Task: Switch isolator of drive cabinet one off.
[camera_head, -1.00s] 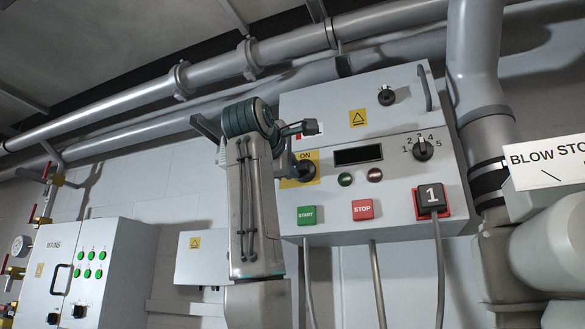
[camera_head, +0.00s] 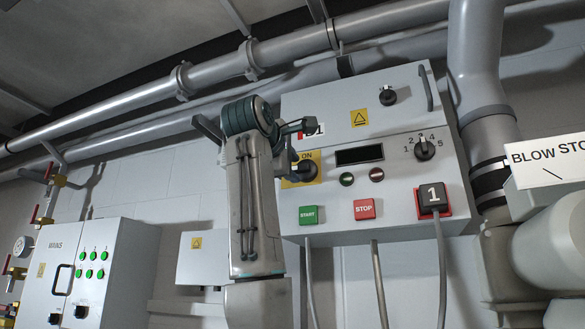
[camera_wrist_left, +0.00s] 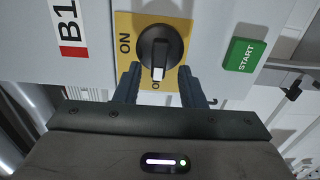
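In the head view my left arm hides part of the plate. My right gripper is not in view.
A green START button (camera_head: 309,215) and a red STOP button (camera_head: 364,209) sit low on the cabinet. A black selector (camera_head: 424,149) is at the right. Cables hang below.

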